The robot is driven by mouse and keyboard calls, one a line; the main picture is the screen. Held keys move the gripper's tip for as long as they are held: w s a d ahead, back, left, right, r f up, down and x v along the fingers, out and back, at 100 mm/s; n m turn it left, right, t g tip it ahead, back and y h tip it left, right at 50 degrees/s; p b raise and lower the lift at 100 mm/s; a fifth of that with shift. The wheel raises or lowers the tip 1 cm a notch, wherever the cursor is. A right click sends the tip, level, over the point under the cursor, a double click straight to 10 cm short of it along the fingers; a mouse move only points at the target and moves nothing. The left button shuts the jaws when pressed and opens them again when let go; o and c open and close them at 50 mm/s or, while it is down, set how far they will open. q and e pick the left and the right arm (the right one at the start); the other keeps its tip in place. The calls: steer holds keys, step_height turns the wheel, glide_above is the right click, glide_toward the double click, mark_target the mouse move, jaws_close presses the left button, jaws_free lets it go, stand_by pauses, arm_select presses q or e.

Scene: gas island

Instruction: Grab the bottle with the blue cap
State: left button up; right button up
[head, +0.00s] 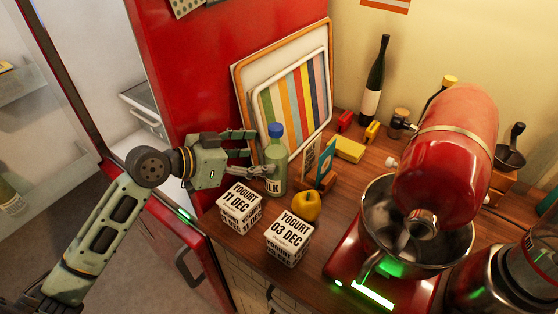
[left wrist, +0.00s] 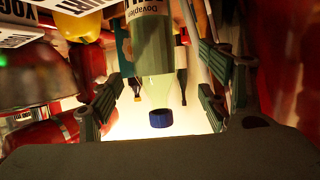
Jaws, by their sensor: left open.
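The bottle with the blue cap (head: 276,158) is greenish with a white label and stands upright on the wooden counter, in front of the leaning boards. My left gripper (head: 258,152) is open at the bottle's left side; one finger shows behind it and one near its front. In the left wrist view the scene looks upside down. There the bottle (left wrist: 152,48) and its blue cap (left wrist: 161,118) lie between the two spread fingers (left wrist: 160,92), with gaps on both sides. Whether a finger touches the bottle cannot be told. My right gripper is not in view.
A red stand mixer (head: 450,140) and a dark wine bottle (head: 375,85) are to the right. The red fridge (head: 190,70) is left.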

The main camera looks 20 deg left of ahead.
mark_target(276, 156)
arm_select(q)
steer(key=shift+w+d, duration=0.2)
steer(key=shift+d, duration=0.25)
steer(key=shift+w+d+f+p, duration=0.4)
steer(key=shift+d+p, duration=0.2)
steer(key=shift+p, duration=0.15)
steer(key=x, duration=0.1)
steer(key=p+x, duration=0.1)
steer(key=x, duration=0.1)
steer(key=shift+w+d+f, duration=0.1)
steer(key=shift+w+f, duration=0.05)
steer(key=shift+f, duration=0.2)
steer(key=shift+w+d+f, duration=0.1)
steer(key=shift+w+f, duration=0.05)
steer(key=shift+f, duration=0.05)
steer(key=c, duration=1.7)
steer(key=shift+r, duration=0.15)
jaws_close()
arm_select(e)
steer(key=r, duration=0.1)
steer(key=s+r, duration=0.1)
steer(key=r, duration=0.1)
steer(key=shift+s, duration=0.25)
